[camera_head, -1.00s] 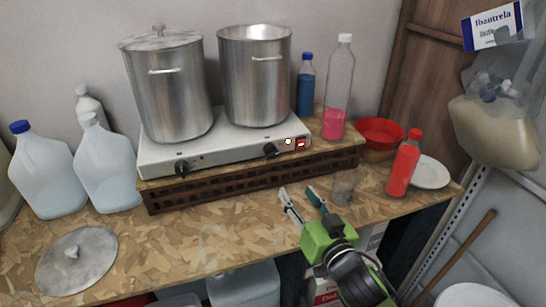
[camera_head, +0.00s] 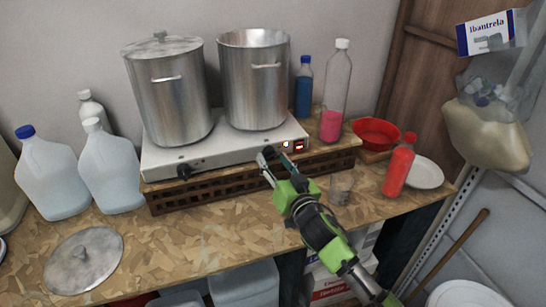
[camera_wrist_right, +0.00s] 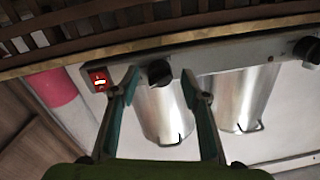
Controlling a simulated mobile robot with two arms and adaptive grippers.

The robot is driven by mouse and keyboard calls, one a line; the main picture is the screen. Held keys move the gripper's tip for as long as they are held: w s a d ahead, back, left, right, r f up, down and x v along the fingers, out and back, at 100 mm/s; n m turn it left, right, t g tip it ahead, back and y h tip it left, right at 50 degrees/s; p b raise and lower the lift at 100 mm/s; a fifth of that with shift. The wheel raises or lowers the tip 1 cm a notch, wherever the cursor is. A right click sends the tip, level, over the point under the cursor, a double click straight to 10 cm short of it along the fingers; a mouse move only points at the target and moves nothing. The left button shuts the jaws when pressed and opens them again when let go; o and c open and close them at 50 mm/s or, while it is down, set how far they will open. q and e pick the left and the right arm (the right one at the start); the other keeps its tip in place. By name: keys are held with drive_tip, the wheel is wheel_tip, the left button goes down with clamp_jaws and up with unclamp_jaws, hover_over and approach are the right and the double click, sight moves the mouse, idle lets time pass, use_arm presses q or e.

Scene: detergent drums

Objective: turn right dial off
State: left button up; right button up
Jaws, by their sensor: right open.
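The right dial is a black knob on the front face of the white two-burner hot plate (camera_head: 225,153). In the head view it is largely hidden by my right gripper (camera_head: 273,159). In the right wrist view, which is upside down, the right dial (camera_wrist_right: 159,73) shows between the two fingertips of my right gripper (camera_wrist_right: 160,78). The fingers are open, one on each side of the dial, with gaps visible; I cannot tell how far the tips reach over it. My left gripper is not in view.
The left dial (camera_head: 183,171) and a lit red switch (camera_head: 299,146) sit on the same panel. Two steel pots (camera_head: 255,80) stand on the plate. A clear cup (camera_head: 341,187) and a red bottle (camera_head: 399,167) stand right of my gripper. A slatted wooden riser (camera_head: 215,188) supports the plate.

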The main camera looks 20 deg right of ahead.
drive_tip(key=shift+w, duration=0.5)
drive_tip(key=c, duration=1.1)
